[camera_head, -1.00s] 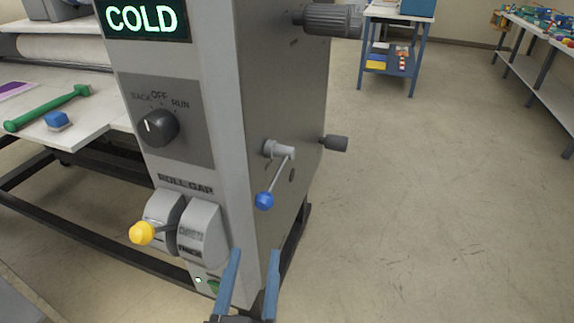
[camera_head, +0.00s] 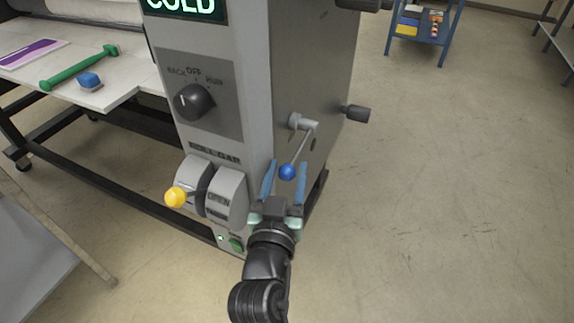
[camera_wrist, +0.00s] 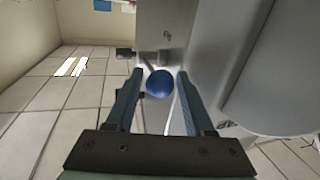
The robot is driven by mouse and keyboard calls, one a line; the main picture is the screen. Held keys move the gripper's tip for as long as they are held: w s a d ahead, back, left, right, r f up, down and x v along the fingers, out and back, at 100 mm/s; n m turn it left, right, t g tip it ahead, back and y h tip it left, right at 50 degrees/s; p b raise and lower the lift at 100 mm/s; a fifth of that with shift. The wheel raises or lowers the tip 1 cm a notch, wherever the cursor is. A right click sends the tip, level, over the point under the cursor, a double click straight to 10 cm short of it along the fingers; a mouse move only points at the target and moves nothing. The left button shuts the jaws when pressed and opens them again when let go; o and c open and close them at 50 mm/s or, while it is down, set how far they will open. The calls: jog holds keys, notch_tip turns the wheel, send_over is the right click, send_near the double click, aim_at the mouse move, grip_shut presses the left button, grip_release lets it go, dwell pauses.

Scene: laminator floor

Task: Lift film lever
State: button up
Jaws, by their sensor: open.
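The film lever (camera_head: 299,148) is a grey metal arm on the right side of the laminator cabinet (camera_head: 250,95). It hangs down and a little left from its pivot and ends in a blue ball knob (camera_head: 287,172). My gripper (camera_head: 285,172) is open, with its blue fingers pointing up on either side of the knob. In the wrist view, the blue knob (camera_wrist: 160,84) sits between the fingertips (camera_wrist: 160,76), with visible gaps on both sides. I cannot tell from the head view exactly how deep it is between them.
A yellow-knobbed roll gap lever (camera_head: 177,197) stands left of my gripper on the front panel. A black rotary switch (camera_head: 194,101) is above it. A dark side knob (camera_head: 355,113) juts out right of the lever. Open floor (camera_head: 440,200) lies to the right.

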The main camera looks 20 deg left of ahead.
jog(key=shift+w, duration=0.2)
grip_shut()
dwell(1.4)
